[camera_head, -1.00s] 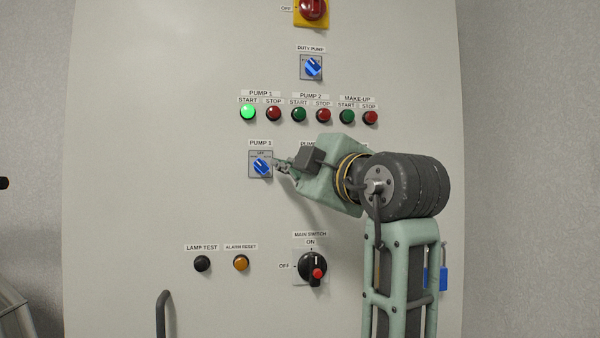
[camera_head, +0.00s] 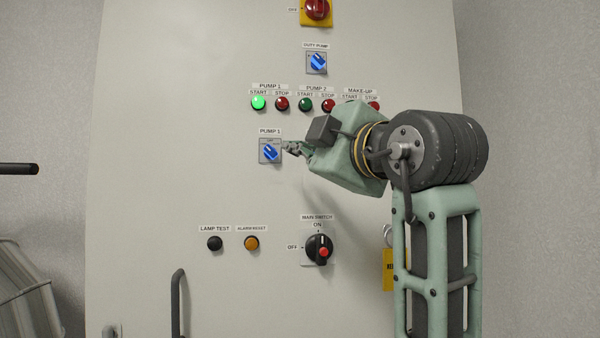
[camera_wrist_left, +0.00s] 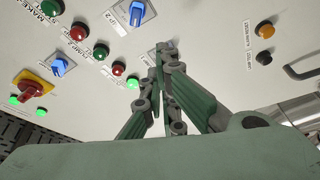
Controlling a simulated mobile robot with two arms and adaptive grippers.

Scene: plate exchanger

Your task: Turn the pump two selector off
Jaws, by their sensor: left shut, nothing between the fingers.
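The pump two selector (camera_wrist_left: 136,13) is a blue knob on a pale square plate at the top of the left wrist view. In the head view it is hidden behind my left gripper. My left gripper (camera_head: 288,148) is shut and empty in front of the panel, with its tips just right of the blue pump 1 selector (camera_head: 270,152) in that view. In the wrist view the closed fingertips (camera_wrist_left: 166,48) cover most of another selector. I cannot tell whether they touch it. My right gripper is in neither view.
A row of buttons sits above, with the pump 1 start button (camera_head: 258,103) lit green. The duty pump selector (camera_head: 316,62) is higher up. The main switch (camera_head: 319,248) and alarm reset button (camera_head: 252,243) are below. A dark handle (camera_head: 178,302) stands out lower left.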

